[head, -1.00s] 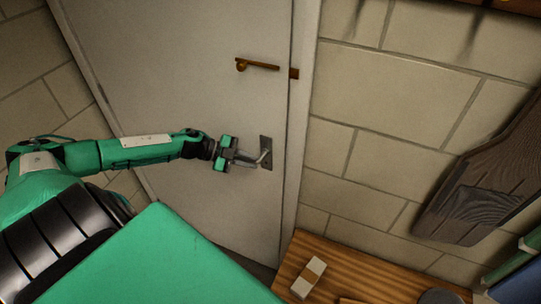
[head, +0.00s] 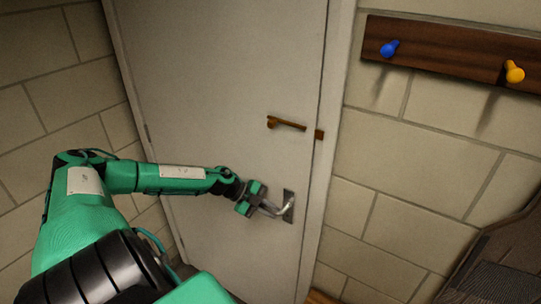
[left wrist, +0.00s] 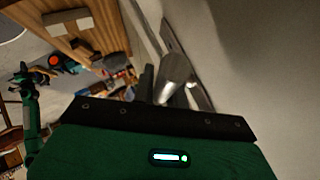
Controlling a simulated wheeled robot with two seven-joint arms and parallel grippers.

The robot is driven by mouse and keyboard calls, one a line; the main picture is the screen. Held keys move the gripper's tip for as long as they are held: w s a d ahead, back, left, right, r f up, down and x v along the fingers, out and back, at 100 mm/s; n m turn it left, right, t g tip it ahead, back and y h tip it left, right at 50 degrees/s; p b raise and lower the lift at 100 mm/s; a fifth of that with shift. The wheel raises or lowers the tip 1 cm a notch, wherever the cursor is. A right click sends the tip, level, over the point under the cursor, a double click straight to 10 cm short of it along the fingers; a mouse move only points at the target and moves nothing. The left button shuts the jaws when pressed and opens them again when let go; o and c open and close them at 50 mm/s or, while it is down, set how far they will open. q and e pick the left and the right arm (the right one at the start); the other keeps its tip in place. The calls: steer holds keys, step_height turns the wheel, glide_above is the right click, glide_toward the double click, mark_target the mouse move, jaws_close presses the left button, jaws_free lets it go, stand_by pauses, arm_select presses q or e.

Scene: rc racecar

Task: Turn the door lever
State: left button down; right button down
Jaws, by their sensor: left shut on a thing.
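The silver door lever (head: 284,209) sits on a dark plate on the pale grey door (head: 220,80), near its right edge. My left gripper (head: 265,207) is shut on the lever's free end, left of the plate. The lever slopes down to the left in the head view. In the left wrist view the metal lever (left wrist: 174,70) shows beyond the gripper body, which hides the fingertips' contact. A green arm of mine with a dark end stands at the left of that view, too small to read its jaws.
A brass bolt (head: 290,124) is on the door above the lever. A wooden rack with a blue peg (head: 389,48) and a yellow peg (head: 514,71) hangs on the block wall at right. A wooden bench top (left wrist: 63,37) shows in the left wrist view.

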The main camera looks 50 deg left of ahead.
arm_select(q)
steer(key=c, duration=1.4)
jaws_free()
steer(key=shift+s+a+r, duration=0.2)
steer(key=shift+s+a, duration=0.05)
steer(key=shift+a, duration=0.1)
steer(key=v, duration=0.5)
steer(key=shift+b, duration=0.4)
steer(key=p, duration=0.2)
glide_toward(263, 206)
steer(key=shift+s+a+r, duration=0.25)
steer(key=shift+a, duration=0.05)
